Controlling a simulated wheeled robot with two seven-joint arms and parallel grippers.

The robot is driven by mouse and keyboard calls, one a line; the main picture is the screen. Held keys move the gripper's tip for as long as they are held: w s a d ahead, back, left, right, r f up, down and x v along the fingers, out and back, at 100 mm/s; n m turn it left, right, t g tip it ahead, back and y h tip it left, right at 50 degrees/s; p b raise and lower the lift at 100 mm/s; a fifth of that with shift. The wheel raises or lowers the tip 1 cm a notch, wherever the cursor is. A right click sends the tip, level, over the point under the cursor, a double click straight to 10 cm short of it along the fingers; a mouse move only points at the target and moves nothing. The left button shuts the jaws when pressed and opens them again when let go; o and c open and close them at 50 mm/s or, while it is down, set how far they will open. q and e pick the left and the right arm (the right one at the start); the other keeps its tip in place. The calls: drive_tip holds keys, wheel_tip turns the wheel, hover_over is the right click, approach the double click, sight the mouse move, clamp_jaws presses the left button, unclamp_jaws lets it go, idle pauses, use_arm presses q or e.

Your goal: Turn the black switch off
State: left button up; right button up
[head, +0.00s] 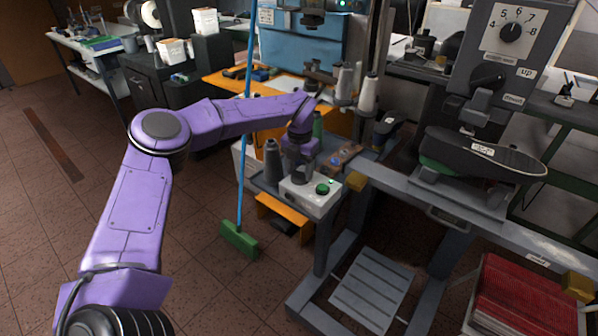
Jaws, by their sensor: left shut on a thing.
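A white control box (314,197) sits on the near end of the machine's grey frame. It carries a green button (322,189) and, to the left of it, the black switch (299,181), which is mostly hidden under my gripper. My left gripper (300,174) reaches down from above onto the switch and is shut on it. The exact angle of the switch is too small to tell. My right gripper is not in view.
Dark thread cones (273,162) stand left of the box. A green broom (239,240) with a blue handle stands on the floor. A machine with a numbered dial (510,33) and a shoe-last form (485,155) is at the right.

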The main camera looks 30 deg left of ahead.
use_arm(q)
drive_tip(key=n+b, duration=0.5)
drive_tip(key=shift+f, duration=0.35)
drive_tip(key=n+b, duration=0.5)
drive_tip(key=n, duration=0.1)
drive_tip(key=shift+w, duration=0.1)
drive_tip(key=n+b, duration=0.3)
drive_tip(key=shift+n, duration=0.4)
drive_tip(key=shift+r+n+b, duration=0.1)
drive_tip(key=shift+n+b, duration=0.7)
drive_tip(key=shift+n, duration=0.1)
